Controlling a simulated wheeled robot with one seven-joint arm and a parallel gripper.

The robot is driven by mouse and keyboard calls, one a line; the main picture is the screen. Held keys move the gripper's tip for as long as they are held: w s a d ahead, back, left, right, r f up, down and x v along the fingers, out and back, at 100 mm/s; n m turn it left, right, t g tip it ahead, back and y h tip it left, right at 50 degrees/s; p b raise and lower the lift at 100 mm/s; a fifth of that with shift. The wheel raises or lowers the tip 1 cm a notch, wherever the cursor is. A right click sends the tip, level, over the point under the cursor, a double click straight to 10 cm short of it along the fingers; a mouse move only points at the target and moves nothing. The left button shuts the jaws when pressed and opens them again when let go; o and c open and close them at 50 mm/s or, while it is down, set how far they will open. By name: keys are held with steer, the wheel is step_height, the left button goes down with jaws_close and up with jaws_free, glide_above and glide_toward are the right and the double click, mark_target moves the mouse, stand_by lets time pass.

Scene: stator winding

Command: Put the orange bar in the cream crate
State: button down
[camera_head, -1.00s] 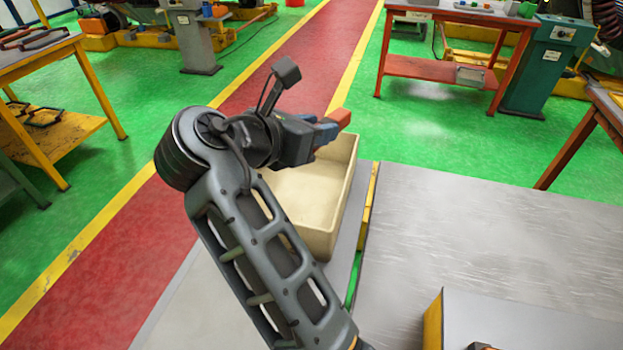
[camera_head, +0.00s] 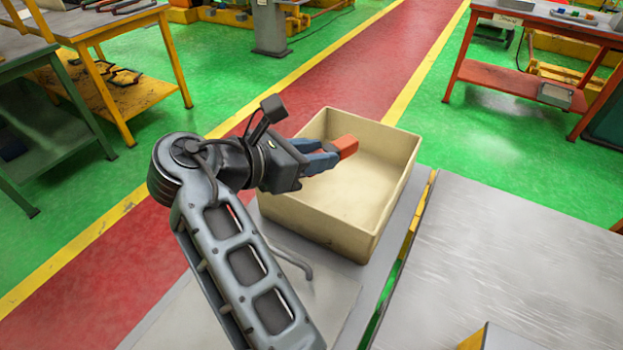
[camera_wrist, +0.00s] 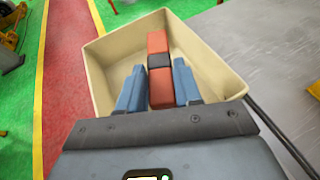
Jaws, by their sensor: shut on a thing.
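The orange bar (camera_head: 346,147) sticks out from the fingertips of my gripper (camera_head: 326,158). In the wrist view the bar (camera_wrist: 158,42) has a dark band across it and lies between the two blue fingers of my gripper (camera_wrist: 159,82), which are shut on it. The cream crate (camera_head: 350,243) is open and stands on a grey surface. The gripper and bar are over the left part of its opening in the head view. In the wrist view the crate (camera_wrist: 101,91) lies behind and around the bar. The exact height of the bar above the crate floor is hard to tell.
A bare grey metal tabletop (camera_head: 510,255) lies right of the crate, across a narrow gap. Workbenches (camera_head: 110,35) stand farther off at left and right. The crate interior looks empty.

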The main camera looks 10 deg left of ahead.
steer(key=shift+s+a+f, duration=0.15)
steer(key=shift+a+f, duration=0.05)
steer(key=shift+a, duration=0.15)
step_height(320, 180, down, 4)
steer(key=b, duration=0.6)
steer(key=shift+b, duration=0.3)
steer(key=shift+r, duration=0.1)
steer(key=shift+f+p, duration=0.4)
steer(key=shift+p, duration=0.15)
steer(key=shift+f, duration=0.2)
steer(key=c, duration=0.8)
jaws_free()
